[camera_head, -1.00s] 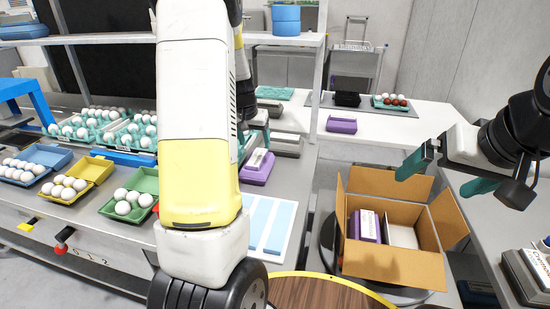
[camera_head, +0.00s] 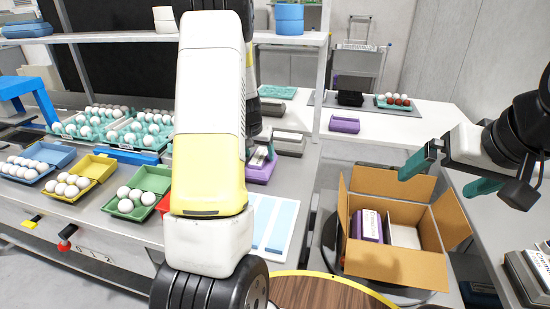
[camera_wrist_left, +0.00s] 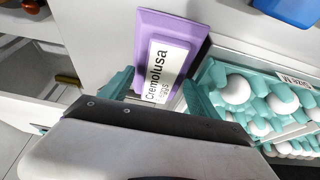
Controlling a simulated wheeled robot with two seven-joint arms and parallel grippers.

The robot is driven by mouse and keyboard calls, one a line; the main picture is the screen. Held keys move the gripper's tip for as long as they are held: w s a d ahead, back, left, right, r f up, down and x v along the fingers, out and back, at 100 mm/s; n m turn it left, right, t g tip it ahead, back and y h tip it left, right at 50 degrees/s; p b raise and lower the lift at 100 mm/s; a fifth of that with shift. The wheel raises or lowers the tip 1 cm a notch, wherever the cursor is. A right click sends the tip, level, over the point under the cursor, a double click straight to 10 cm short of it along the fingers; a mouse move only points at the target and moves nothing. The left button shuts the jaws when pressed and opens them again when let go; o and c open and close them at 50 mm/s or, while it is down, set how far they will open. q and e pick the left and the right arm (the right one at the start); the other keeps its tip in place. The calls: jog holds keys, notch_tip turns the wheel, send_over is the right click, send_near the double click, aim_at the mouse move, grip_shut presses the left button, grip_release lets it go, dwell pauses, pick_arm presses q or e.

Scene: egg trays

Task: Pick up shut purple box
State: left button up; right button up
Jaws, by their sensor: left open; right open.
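A shut purple box (camera_head: 262,174) with a white label lies on the grey table. It also shows in the left wrist view (camera_wrist_left: 150,33), its "Cremolusa" label facing the camera. My left gripper (camera_wrist_left: 158,93) is open, its teal fingers at either side of the box's near end; I cannot tell whether they touch it. In the head view my left arm hides part of this gripper. My right gripper (camera_head: 449,175) is open and empty above the cardboard box. Another purple box (camera_head: 367,225) stands in the cardboard box, and one more (camera_head: 344,124) lies on the back table.
The open cardboard box (camera_head: 394,262) also holds a white-topped box. In the left wrist view, a teal egg tray (camera_wrist_left: 210,75) sits close to the right of the purple box. Green (camera_head: 150,178), yellow and blue egg cartons lie open at left. A shelf edge (camera_head: 180,38) runs above the table.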

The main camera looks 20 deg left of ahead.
pick_arm(q)
jog(key=shift+f, duration=0.2)
dwell(0.3)
jog(key=c, duration=0.7)
jog(key=shift+c, duration=0.6)
jog(key=shift+r, duration=0.15)
